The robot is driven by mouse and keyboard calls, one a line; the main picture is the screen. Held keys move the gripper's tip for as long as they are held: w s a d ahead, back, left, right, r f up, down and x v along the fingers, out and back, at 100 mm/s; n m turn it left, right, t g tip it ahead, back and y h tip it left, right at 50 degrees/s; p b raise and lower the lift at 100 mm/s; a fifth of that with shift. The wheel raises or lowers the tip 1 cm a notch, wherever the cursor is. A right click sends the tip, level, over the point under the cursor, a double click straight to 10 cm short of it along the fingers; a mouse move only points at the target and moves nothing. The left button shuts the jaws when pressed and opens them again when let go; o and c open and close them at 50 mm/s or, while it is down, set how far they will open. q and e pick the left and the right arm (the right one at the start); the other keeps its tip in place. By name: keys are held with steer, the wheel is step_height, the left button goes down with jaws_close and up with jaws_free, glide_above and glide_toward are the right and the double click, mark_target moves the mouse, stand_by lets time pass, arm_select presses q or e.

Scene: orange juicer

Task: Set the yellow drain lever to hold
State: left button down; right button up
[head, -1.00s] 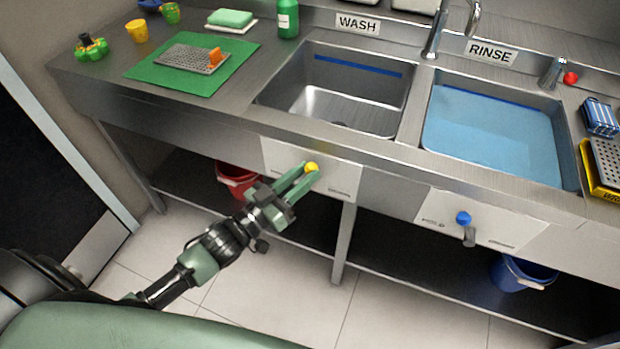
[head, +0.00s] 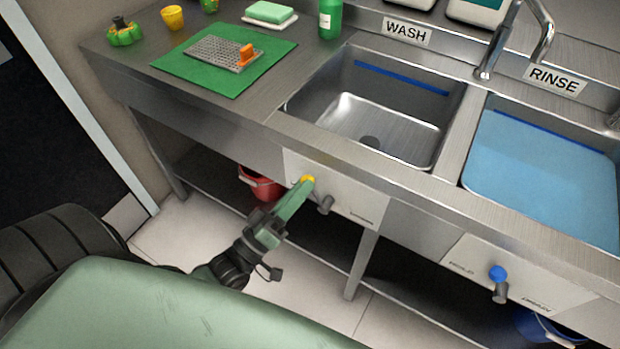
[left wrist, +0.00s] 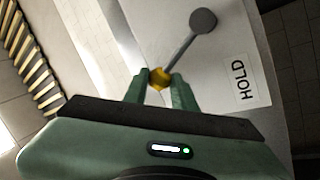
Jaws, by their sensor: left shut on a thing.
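The yellow drain lever knob (head: 308,180) is on the white panel (head: 350,202) under the wash sink. In the head view it lies up and left of its dark pivot (head: 325,205). My left gripper (head: 306,186) is shut on the knob. In the left wrist view, the yellow knob (left wrist: 158,78) sits between the two green fingertips (left wrist: 159,84). A grey rod runs from it to the round pivot (left wrist: 203,20). A HOLD label (left wrist: 240,80) shows to the right of the knob. In the head view my gripper hides the panel's left lettering. My right gripper is not in view.
A blue-knobbed lever (head: 497,273) is on the rinse panel to the right, between its HOLD and DRAIN labels. A red bucket (head: 262,186) stands behind my left gripper under the counter. The wash sink (head: 385,140) looks empty; the rinse sink (head: 545,165) holds blue water.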

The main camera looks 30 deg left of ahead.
arm_select(q)
steer(key=shift+a, duration=0.15)
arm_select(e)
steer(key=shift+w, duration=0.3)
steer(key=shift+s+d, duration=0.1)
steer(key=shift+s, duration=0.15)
arm_select(q)
steer(key=c, duration=1.1)
jaws_free()
steer(key=shift+f, duration=0.1)
steer(key=s+a, duration=0.1)
steer(key=s, duration=0.4)
steer(key=s+a+f+p, duration=0.1)
steer(key=s+a, duration=0.1)
steer(key=s, duration=0.3)
steer(key=s+a, duration=0.1)
steer(key=s, duration=0.5)
steer(key=shift+s+a+f+p, duration=0.1)
steer(key=shift+a+f+p, duration=0.05)
steer(key=shift+f+p, duration=0.25)
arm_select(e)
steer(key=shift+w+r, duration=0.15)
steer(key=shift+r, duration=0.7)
